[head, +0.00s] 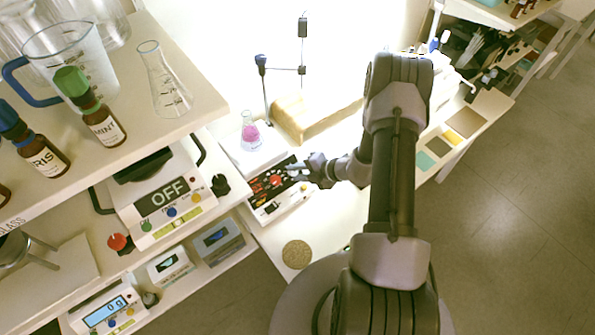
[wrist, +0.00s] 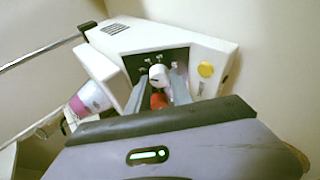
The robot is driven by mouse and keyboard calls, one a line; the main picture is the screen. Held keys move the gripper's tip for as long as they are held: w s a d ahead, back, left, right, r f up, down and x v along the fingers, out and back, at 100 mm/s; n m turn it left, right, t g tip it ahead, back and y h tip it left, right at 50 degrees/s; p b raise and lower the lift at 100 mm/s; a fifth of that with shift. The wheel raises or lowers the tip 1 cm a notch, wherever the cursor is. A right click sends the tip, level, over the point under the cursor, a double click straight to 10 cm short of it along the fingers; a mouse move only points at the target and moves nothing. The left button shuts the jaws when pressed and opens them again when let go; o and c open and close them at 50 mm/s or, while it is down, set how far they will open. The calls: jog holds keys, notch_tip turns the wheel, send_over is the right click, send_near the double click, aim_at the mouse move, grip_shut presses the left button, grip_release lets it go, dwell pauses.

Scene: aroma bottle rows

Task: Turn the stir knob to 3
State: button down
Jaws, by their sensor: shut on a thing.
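The hotplate stirrer (head: 282,203) is a white box with a dark control panel, standing on the bench in the head view. In the wrist view its panel carries a white knob (wrist: 158,74) with a dark pointer mark and small marks around it. A red knob (wrist: 158,101) shows nearer the camera. My gripper (head: 291,170) is at the panel; in the wrist view its fingers (wrist: 160,80) are shut on the white knob, one on each side. The pointer's setting is too small to read.
A flask with pink liquid (head: 251,133) stands on the stirrer and also shows in the wrist view (wrist: 90,99). A scale reading OFF (head: 168,196) stands left. A cork disc (head: 297,254) lies in front. A shelf with bottles and a beaker (head: 75,60) rises at left.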

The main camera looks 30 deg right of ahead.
jog(key=shift+n, duration=0.6)
jog(key=shift+g, duration=0.3)
jog(key=c, duration=1.1)
grip_release()
jog(key=p+v, duration=0.2)
jog(key=v, duration=0.6)
jog(key=p+v, duration=0.2)
jog(key=v, duration=0.7)
jog(key=shift+s+a+r, duration=0.1)
jog(key=shift+s+r, duration=0.15)
jog(key=shift+r, duration=0.05)
jog(key=shift+w, duration=0.1)
